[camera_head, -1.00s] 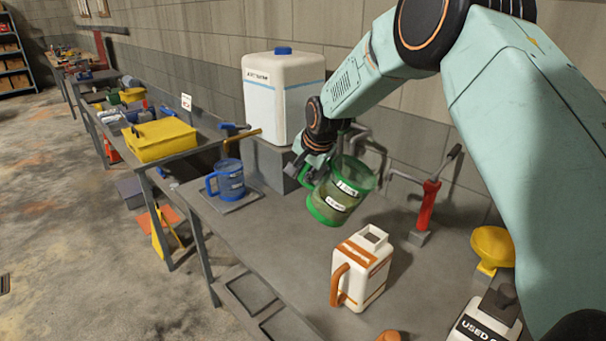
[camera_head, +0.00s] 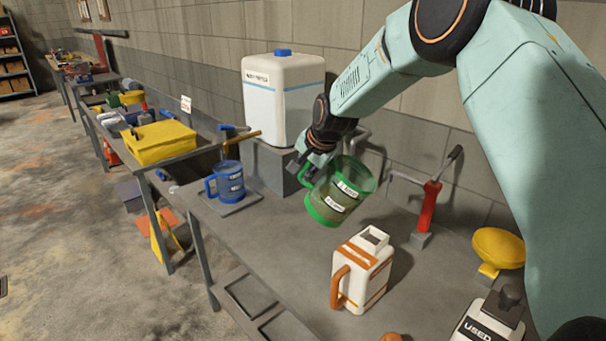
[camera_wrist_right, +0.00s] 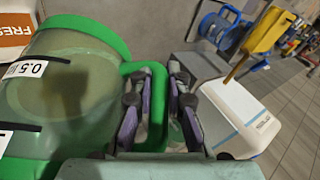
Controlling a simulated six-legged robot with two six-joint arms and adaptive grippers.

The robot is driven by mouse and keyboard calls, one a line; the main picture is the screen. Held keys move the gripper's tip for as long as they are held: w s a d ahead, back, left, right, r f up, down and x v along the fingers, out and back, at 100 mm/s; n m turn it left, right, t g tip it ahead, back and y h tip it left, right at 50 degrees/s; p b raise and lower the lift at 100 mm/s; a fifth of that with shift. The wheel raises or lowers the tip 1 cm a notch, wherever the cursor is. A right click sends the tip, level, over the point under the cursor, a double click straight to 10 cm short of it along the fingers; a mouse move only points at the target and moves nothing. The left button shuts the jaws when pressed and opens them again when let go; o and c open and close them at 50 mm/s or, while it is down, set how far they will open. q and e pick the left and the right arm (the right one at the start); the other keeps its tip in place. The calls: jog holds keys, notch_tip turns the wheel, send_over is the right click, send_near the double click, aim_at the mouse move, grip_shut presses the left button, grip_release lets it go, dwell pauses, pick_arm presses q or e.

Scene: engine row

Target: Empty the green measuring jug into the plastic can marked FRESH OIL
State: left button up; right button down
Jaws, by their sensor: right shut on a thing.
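The green measuring jug (camera_head: 338,193) is clear with a green rim, base and handle, and hangs tilted above the bench. My right gripper (camera_head: 314,170) is shut on its handle; the right wrist view also shows the jug (camera_wrist_right: 75,90) in my gripper (camera_wrist_right: 155,115). The jug looks part filled with a dull liquid. A white plastic can (camera_head: 362,268) with an orange handle and an open square top stands upright on the bench, below and right of the jug, apart from it. In the right wrist view a can edge (camera_wrist_right: 14,35) reads "FRES". My left gripper is not seen.
A blue jug (camera_head: 228,181) stands on a tray at left. A large white container (camera_head: 283,98) sits on a grey block behind. A red-handled tool (camera_head: 430,208), a yellow funnel (camera_head: 497,247) and a container marked USED (camera_head: 488,318) stand at right. Bare bench lies left of the can.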

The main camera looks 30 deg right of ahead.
jog(key=shift+r, duration=0.2)
jog(key=shift+b, duration=0.35)
jog(key=shift+r, duration=0.2)
dwell(0.9)
jog(key=shift+b, duration=0.45)
jog(key=shift+s+d+r+t+y+b, duration=0.15)
jog(key=shift+r+t+y+b, duration=0.4)
jog(key=shift+b, duration=1.5)
dwell(1.7)
jog(key=shift+s+d+r+m+t+y+b, duration=0.1)
jog(key=shift+m+t+y+b, duration=0.2)
jog(key=shift+b, duration=0.85)
dwell(1.0)
